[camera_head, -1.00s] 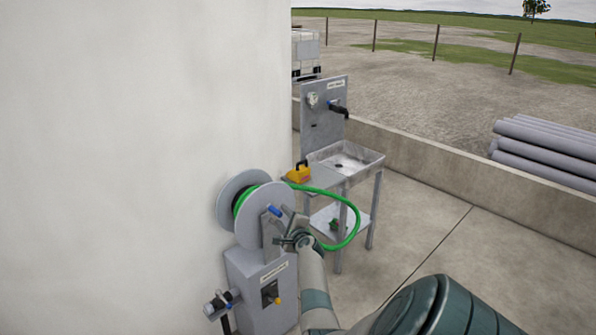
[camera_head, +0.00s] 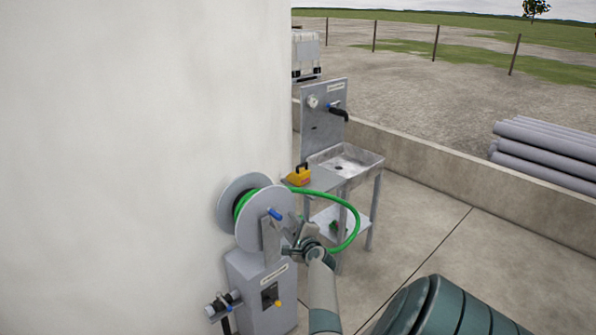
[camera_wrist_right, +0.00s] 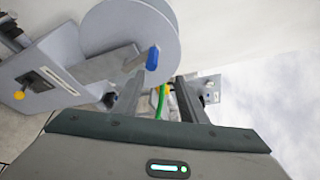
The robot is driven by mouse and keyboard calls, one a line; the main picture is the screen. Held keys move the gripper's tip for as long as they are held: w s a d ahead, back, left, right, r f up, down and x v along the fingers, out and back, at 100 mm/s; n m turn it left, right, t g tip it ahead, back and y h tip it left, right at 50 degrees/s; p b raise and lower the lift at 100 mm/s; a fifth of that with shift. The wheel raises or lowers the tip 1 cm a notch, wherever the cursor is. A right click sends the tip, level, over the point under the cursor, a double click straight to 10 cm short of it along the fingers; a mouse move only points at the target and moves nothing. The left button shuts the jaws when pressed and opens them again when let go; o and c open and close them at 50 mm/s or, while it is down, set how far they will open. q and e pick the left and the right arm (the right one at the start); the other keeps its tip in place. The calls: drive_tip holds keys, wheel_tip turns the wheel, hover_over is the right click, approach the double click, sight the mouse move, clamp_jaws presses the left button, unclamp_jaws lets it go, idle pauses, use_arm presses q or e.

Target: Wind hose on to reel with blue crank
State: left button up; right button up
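The grey hose reel (camera_head: 262,222) stands on a grey pedestal (camera_head: 249,287) against the white wall. Its blue crank handle (camera_head: 275,213) sticks out from the front disc, and also shows in the right wrist view (camera_wrist_right: 152,59). The green hose (camera_head: 357,222) is partly on the reel and loops out to the right past the sink stand. My right gripper (camera_head: 294,231) is just right of and below the crank handle, apart from it. In the right wrist view its two fingers (camera_wrist_right: 157,92) are spread with nothing between them touching. My left gripper is out of view.
A steel sink stand (camera_head: 346,160) with a tap panel (camera_head: 324,108) is behind the reel. A yellow object (camera_head: 299,176) sits on its side shelf. A yellow-knobbed switch (camera_head: 271,296) is on the pedestal. Open concrete floor lies to the right, bounded by a low wall (camera_head: 440,168).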

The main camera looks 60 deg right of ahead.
drive_tip(key=shift+d+r+v, duration=0.15)
drive_tip(key=shift+v, duration=0.7)
drive_tip(key=shift+d+r+v, duration=0.1)
drive_tip(key=shift+r+v, duration=0.05)
drive_tip(key=shift+v, duration=0.7)
drive_tip(key=shift+d+r+v, duration=0.15)
drive_tip(key=shift+v, duration=0.7)
drive_tip(key=shift+s, duration=0.2)
drive_tip(key=b+v, duration=0.4)
drive_tip(key=v, duration=1.3)
drive_tip(key=shift+s, duration=0.2)
drive_tip(key=shift+w, duration=0.1)
